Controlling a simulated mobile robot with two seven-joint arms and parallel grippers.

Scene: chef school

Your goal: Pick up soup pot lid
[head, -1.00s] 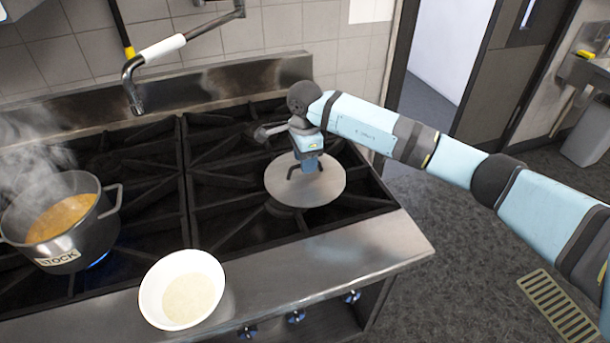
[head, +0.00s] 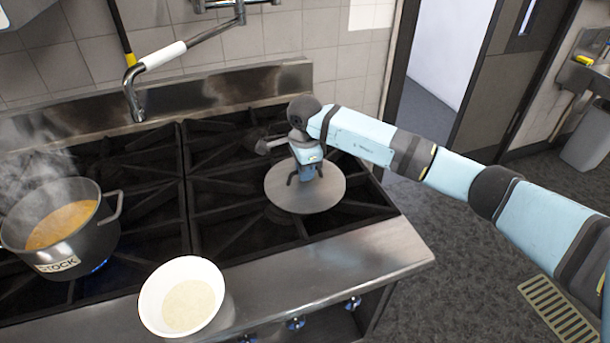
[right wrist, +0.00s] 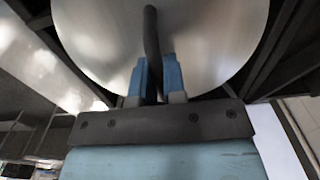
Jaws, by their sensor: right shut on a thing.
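The soup pot lid (head: 305,196) is a flat round metal disc on the right part of the stove, over the black grates. In the head view my right gripper (head: 306,176) is above its middle, pointing down. In the right wrist view the lid (right wrist: 215,45) fills the top, and the blue fingers of my right gripper (right wrist: 158,76) are shut on its dark bar handle (right wrist: 151,40). I cannot tell whether the lid touches the grates. A dark pot marked STOCK (head: 92,243) holds orange soup and steams at the left. My left gripper is not in view.
A white bowl (head: 150,297) with pale contents stands on the stove's front edge. A metal faucet (head: 134,98) hangs over the back of the stove. The grates (head: 150,165) between pot and lid are clear. A blue flame shows under the pot.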

